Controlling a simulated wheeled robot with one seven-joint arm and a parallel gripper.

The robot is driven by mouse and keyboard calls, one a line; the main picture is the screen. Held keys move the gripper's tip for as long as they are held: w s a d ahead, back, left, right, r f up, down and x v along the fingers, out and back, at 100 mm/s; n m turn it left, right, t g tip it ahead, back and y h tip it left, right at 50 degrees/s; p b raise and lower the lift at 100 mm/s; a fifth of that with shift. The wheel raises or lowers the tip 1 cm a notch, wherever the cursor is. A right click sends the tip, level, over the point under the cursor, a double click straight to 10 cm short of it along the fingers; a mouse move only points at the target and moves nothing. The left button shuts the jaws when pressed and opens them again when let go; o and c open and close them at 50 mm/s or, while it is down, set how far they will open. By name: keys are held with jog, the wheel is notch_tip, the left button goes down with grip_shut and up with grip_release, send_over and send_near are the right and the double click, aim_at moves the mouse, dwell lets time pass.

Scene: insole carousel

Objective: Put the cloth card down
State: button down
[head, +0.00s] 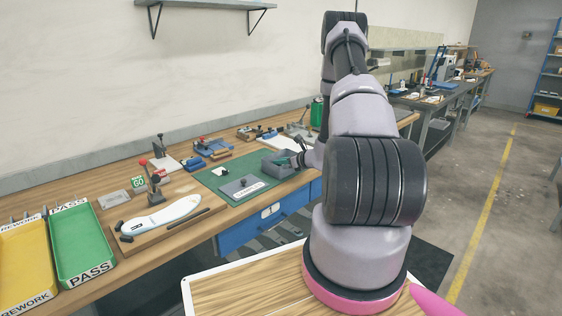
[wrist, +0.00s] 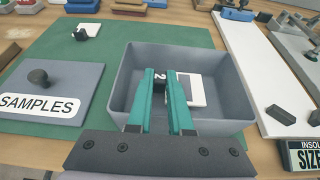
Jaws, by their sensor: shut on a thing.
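My gripper (wrist: 166,80) is shut on a small black piece marked "2", which shows between the teal fingertips. The cloth card (wrist: 195,90), white with a grey patch, shows just right of the fingers and seems joined to that piece. The card is within the outline of the open grey bin (wrist: 232,98); I cannot tell whether it touches the floor. In the head view the gripper (head: 299,160) is small at the grey bin (head: 275,168), and the card cannot be made out there.
The bin stands on a green mat (wrist: 60,42). A grey "SAMPLES" lid (wrist: 60,84) with a knob lies left of it. Another white card with a black knob (wrist: 86,32) lies behind. A long white board (wrist: 262,75) runs along the right.

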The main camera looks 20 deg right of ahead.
jog(key=shift+f, duration=0.25)
